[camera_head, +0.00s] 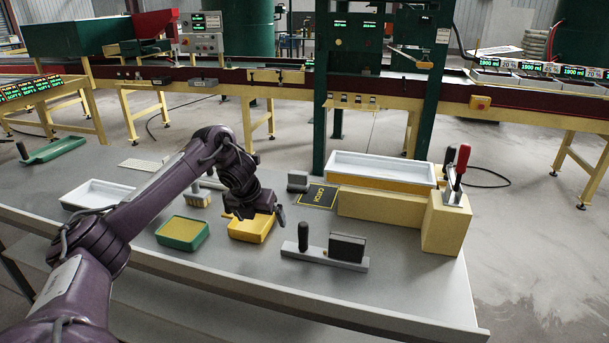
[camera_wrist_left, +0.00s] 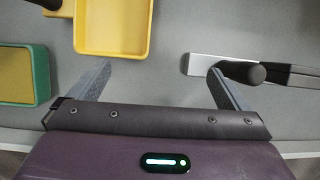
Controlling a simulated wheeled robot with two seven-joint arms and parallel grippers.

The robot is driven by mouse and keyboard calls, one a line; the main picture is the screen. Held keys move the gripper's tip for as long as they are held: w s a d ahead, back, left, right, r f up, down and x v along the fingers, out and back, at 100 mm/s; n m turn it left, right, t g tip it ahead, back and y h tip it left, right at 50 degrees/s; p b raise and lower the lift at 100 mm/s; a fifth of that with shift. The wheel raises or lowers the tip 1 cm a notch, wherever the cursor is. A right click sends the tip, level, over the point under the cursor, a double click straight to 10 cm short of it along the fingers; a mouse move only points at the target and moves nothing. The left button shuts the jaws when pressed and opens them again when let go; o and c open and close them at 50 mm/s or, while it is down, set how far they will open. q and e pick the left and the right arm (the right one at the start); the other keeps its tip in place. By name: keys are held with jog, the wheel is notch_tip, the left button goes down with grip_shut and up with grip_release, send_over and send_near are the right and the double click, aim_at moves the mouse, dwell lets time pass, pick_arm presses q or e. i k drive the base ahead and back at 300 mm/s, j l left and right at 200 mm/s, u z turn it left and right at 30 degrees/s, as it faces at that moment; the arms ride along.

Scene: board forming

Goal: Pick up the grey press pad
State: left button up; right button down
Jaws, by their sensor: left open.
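A grey flat bar (camera_head: 292,251) with an upright black handle (camera_head: 303,236) and a dark grey block (camera_head: 347,247) lies near the table's front. A small dark grey block (camera_head: 298,181) stands farther back, beside the black CATCH mat (camera_head: 318,195). I cannot tell for sure which of these is the press pad. My left gripper (camera_head: 262,215) is open and empty, over the table by the yellow tray (camera_head: 250,229). In the left wrist view, the gripper (camera_wrist_left: 160,72) has the bar's end (camera_wrist_left: 207,64) and handle (camera_wrist_left: 245,72) by its right finger. My right gripper is not in view.
A green-rimmed tray (camera_head: 182,233) and a brush (camera_head: 197,195) lie to the left. A white tray (camera_head: 97,194) is farther left. A white-lined yellow box (camera_head: 383,168) and a block with a red-handled clamp (camera_head: 448,222) stand at the right. The table's front right is clear.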

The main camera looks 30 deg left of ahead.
aim_at(298, 180)
jog(key=i+j, duration=0.25)
jog(key=i, duration=0.25)
jog(key=i+j, duration=0.2)
jog(key=i, duration=0.3)
